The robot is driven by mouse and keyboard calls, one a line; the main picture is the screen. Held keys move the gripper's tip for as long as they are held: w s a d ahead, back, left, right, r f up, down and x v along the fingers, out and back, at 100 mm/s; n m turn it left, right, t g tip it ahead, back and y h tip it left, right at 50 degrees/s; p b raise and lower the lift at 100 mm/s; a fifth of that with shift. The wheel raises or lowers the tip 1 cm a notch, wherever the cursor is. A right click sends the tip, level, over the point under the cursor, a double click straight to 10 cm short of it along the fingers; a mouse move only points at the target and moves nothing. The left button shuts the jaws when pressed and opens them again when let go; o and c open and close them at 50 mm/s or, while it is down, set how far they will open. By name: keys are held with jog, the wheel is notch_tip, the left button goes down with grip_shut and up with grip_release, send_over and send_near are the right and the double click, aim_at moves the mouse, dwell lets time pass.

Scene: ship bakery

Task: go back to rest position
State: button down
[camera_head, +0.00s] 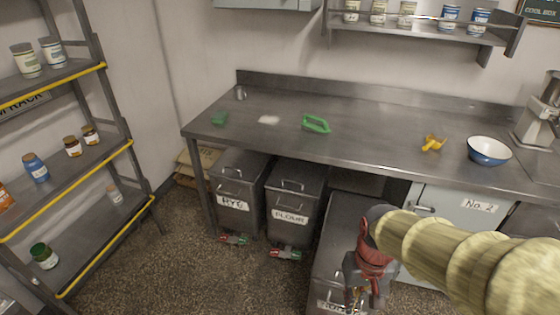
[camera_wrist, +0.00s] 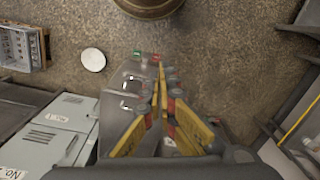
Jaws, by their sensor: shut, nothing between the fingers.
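My gripper (camera_head: 357,293) hangs low in front of the steel counter (camera_head: 370,140), pointing down over a grey lidded bin (camera_head: 340,235). In the wrist view my gripper (camera_wrist: 160,68) shows its yellow fingers meeting at the tips, with nothing between them. In the head view the fingertips are small and partly cut off by the bottom edge. My arm reaches in from the lower right and hides part of the cabinet front.
Bins marked RYE (camera_head: 233,203) and FLOUR (camera_head: 290,215) stand under the counter. The counter holds a green tray (camera_head: 316,124), a yellow scoop (camera_head: 433,143) and a bowl (camera_head: 489,150). A jar rack (camera_head: 75,140) stands left. Floor (camera_head: 185,265) between is clear.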

jog(key=s+d+r+t, duration=0.1)
jog(key=s+r+t, duration=0.1)
jog(key=r, duration=0.5)
jog(key=s+d+r+t+p, duration=0.1)
jog(key=s+r+t, duration=0.2)
jog(key=r, duration=0.5)
jog(key=shift+r+t, duration=0.15)
jog(key=shift+t, duration=0.25)
jog(key=c, duration=2.6)
grip_release()
